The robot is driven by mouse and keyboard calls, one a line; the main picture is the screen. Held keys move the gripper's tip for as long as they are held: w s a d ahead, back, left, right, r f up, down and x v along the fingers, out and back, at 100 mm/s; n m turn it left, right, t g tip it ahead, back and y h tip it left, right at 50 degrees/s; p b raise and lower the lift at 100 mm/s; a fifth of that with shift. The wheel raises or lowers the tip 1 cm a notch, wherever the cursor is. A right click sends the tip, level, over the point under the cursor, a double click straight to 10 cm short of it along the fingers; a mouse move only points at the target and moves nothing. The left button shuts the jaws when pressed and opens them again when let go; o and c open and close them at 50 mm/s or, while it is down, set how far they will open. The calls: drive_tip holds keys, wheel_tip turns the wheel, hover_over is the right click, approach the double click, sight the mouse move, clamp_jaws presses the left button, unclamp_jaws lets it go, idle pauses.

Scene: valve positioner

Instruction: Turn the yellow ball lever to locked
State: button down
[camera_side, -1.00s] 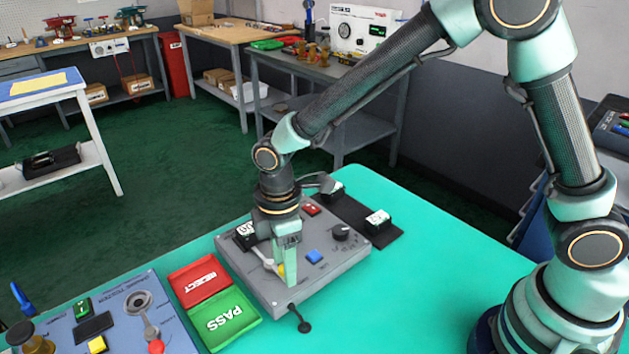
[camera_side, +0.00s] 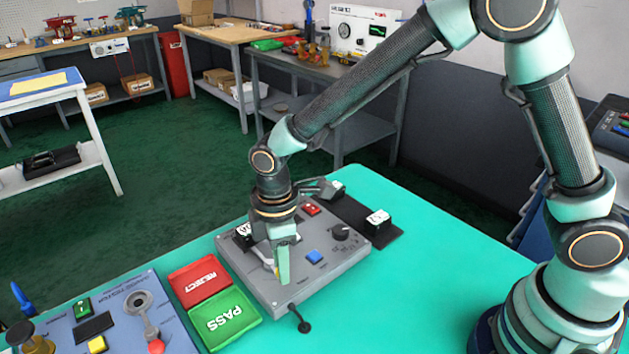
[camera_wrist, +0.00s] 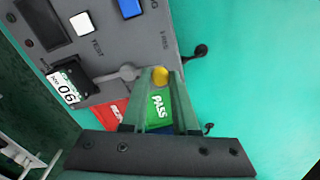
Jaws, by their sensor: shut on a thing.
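The yellow ball lever (camera_wrist: 160,76) shows in the wrist view between the tips of my gripper (camera_wrist: 160,80). Its arm runs left to a round grey pivot (camera_wrist: 127,72) on the grey valve positioner panel (camera_wrist: 105,30). In the side view a bit of the yellow ball (camera_side: 277,271) shows beside my gripper (camera_side: 281,268), which points down at the panel's front left part. The panel (camera_side: 335,262) lies flat on the turquoise table. My fingers are shut on the ball. The locked mark cannot be made out.
A red REJECT tray (camera_side: 199,280) and a green PASS tray (camera_side: 226,318) lie left of the panel. A blue button (camera_side: 313,256), a black knob (camera_side: 341,232) and a red switch (camera_side: 311,209) stand on the panel. A blue tester box (camera_side: 170,335) is at the lower left. The table's right side is clear.

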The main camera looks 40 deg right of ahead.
sight(254, 285)
drive_tip(key=a+m, duration=0.1)
drive_tip(key=m, duration=0.1)
drive_tip(key=shift+w+a+m, duration=0.1)
drive_tip(key=shift+m, duration=0.2)
drive_tip(key=m, duration=0.1)
drive_tip(key=a+m, duration=0.1)
drive_tip(key=m, duration=0.1)
drive_tip(key=shift+w+a+m, duration=0.15)
drive_tip(key=shift+w+m, duration=0.15)
drive_tip(key=shift+w, duration=0.1)
drive_tip(key=m, duration=0.1)
drive_tip(key=w+a+m, duration=0.1)
drive_tip(key=m, duration=0.1)
drive_tip(key=shift+w+a+m, duration=0.15)
drive_tip(key=shift+w+m, duration=0.15)
drive_tip(key=shift+m, duration=0.55)
drive_tip(key=shift+w+a+m, duration=0.15)
drive_tip(key=shift+w+m, duration=0.1)
drive_tip(key=shift+m, duration=0.6)
drive_tip(key=shift+w+r, duration=0.1)
drive_tip(key=c, duration=0.7)
unclamp_jaws()
wheel_tip(254, 285, up, 12)
